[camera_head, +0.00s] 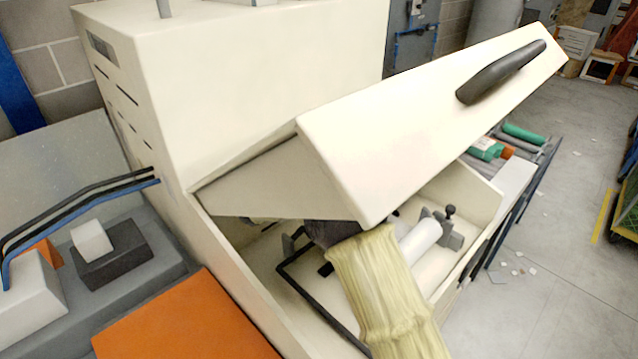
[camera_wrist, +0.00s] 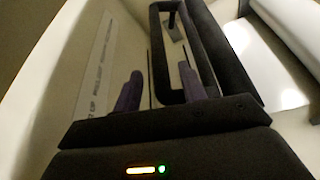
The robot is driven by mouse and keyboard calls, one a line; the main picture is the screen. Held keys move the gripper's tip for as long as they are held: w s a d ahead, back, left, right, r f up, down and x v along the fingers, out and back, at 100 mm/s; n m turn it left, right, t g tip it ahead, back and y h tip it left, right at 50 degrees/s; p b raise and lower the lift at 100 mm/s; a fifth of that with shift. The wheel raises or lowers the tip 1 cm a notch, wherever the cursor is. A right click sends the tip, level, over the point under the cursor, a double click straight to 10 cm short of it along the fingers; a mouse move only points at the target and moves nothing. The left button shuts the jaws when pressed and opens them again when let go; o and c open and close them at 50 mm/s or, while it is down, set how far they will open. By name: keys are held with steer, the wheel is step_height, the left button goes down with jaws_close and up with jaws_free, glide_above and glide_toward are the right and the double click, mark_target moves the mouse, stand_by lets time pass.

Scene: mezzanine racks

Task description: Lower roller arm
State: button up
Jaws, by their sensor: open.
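The roller arm appears to be the black looped bar (camera_head: 310,299) inside the open bay of the cream machine. In the wrist view its loop (camera_wrist: 216,50) lies just beyond my fingers. My gripper (camera_wrist: 160,88) is open, its two purple-tipped fingers apart with nothing held. The right fingertip overlaps the loop's near end in the picture; I cannot tell whether they touch. In the head view my yellow-sleeved arm reaches into the bay, and the fingertips are hidden. A white roller (camera_head: 420,241) lies to the right of my arm and also shows in the wrist view (camera_wrist: 291,32).
The machine's raised cover (camera_head: 400,130), with a dark handle (camera_head: 500,72), slants close above my arm. The bay's walls surround my gripper. An orange panel (camera_head: 185,322) and a grey bench with hoses are at left. Open floor (camera_head: 545,210) lies at right.

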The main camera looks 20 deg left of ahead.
steer(key=shift+x, duration=1.1)
steer(key=shift+c, duration=0.3)
jaws_close()
steer(key=shift+d, duration=0.1)
